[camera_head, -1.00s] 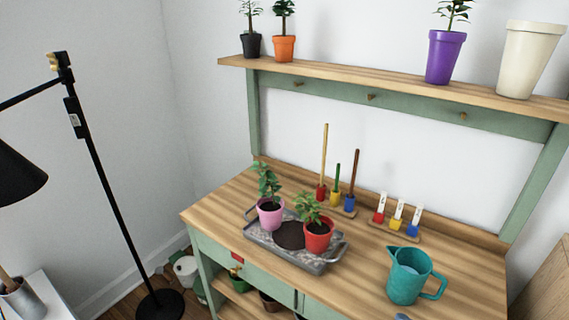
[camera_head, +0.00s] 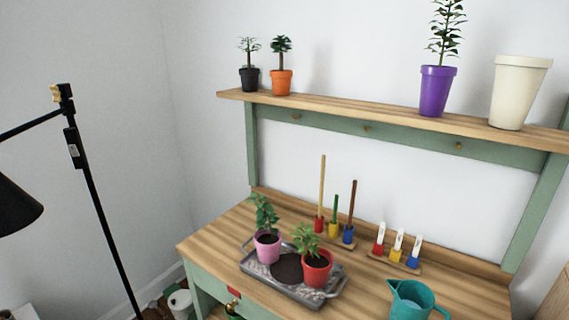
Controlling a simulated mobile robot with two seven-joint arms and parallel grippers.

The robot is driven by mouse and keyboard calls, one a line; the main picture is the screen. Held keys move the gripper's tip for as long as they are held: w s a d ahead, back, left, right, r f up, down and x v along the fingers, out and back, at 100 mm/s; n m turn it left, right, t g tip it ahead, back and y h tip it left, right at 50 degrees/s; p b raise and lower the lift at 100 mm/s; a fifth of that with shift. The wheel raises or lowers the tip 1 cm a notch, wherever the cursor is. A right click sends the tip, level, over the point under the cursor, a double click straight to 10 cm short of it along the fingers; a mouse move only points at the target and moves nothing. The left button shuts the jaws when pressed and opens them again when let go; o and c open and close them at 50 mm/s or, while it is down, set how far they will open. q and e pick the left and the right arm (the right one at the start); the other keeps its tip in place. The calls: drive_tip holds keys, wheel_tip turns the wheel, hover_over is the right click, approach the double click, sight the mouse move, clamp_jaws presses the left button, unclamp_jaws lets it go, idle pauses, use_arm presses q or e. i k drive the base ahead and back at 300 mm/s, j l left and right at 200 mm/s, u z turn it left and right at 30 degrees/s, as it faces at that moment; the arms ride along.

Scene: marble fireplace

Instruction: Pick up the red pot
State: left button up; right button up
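The red pot (camera_head: 316,272) holds a leafy green plant and dark soil. It stands upright at the right part of a grey metal tray (camera_head: 297,297) on the wooden bench top. A pink pot (camera_head: 267,250) with a plant stands on the same tray, to the left of the red pot. A dark round patch, which looks like soil, lies between the two pots. Neither of my grippers is in view, and nothing touches the red pot except the tray.
Coloured tool holders (camera_head: 334,231) and white-topped markers (camera_head: 398,249) stand behind the tray. A teal watering can (camera_head: 408,301) is at the front right. A shelf (camera_head: 390,118) with several pots is above. A black lamp (camera_head: 95,200) stands left.

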sight(317, 262)
drive_tip(key=i+j+z, duration=0.15)
drive_tip(key=j, duration=0.35)
drive_tip(key=i+j+z, duration=0.1)
drive_tip(key=j, duration=0.4)
drive_tip(key=i+j+z, duration=0.15)
drive_tip(key=j, duration=0.4)
drive_tip(key=i+j+z, duration=0.15)
drive_tip(key=j, duration=0.4)
drive_tip(key=j+z, duration=0.15)
drive_tip(key=j, duration=0.4)
drive_tip(key=i, duration=0.05)
